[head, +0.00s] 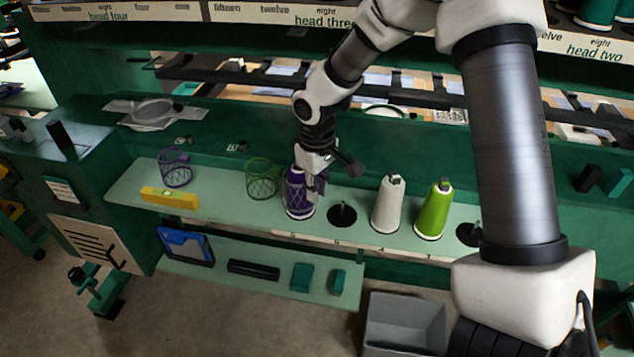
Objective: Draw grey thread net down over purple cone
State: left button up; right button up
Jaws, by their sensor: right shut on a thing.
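The purple cone (294,205) stands upright on the green shelf, left of an empty black spindle disc. A grey mesh, the thread net (297,184), appears to be around the upper and middle part of the cone. How far down its lower edge sits is hard to tell at this size. My right gripper (316,184) comes down from above and is shut on the net at the cone's right side. Its fingers hide the cone's top and part of that side. My left gripper is out of view.
A white cone (388,206) and a lime green cone (434,212) stand to the right on the shelf. A green net (260,180), a purple net (174,170) and a yellow level (170,197) are to the left. A grey bin (405,322) is below.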

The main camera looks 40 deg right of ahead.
jog(key=shift+s+f, duration=0.2)
jog(key=shift+f, duration=0.6)
jog(key=shift+f+b, duration=0.1)
jog(key=shift+b, duration=0.2)
jog(key=shift+w, duration=0.1)
jog(key=shift+f, duration=0.2)
